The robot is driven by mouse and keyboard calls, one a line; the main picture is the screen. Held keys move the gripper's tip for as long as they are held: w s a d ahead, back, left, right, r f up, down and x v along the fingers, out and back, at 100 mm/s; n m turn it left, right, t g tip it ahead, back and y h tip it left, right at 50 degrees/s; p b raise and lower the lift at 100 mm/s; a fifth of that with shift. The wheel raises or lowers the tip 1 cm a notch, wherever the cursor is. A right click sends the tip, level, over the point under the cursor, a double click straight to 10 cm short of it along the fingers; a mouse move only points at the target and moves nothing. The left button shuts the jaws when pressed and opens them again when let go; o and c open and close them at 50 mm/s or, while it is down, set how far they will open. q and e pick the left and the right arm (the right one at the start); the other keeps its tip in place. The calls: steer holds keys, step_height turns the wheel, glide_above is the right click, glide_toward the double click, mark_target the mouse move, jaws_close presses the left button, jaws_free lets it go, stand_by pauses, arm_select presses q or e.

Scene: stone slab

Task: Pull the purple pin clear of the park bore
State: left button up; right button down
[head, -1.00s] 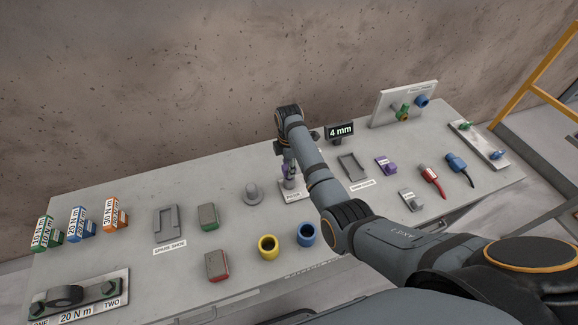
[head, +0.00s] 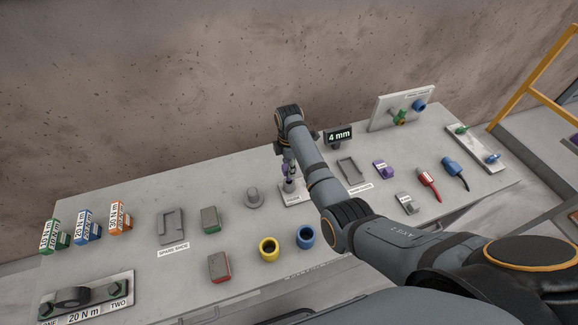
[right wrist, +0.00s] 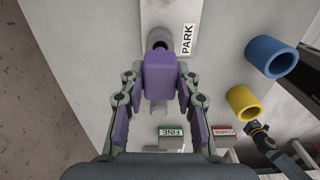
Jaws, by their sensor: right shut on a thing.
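My right gripper (right wrist: 158,112) is shut on the purple pin (right wrist: 162,75), whose block-like head sits between the purple-padded fingers. In the head view the right gripper (head: 288,168) points down over the grey park bore post (head: 290,186). In the right wrist view the grey bore (right wrist: 158,37) is just beyond the pin head, with part of its dark mouth showing. The pin head covers the rest, so I cannot tell whether its shank is still inside. The PARK label (right wrist: 187,40) lies beside the bore.
A yellow ring (head: 269,249) and a blue ring (head: 305,237) stand near the front edge. A grey peg (head: 253,197) is left of the bore. A 4 mm display (head: 339,136) and a grey open frame (head: 351,170) are to its right.

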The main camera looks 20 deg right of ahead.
step_height(320, 180, up, 2)
steer(key=shift+p, duration=0.55)
steer(key=shift+r, duration=1.95)
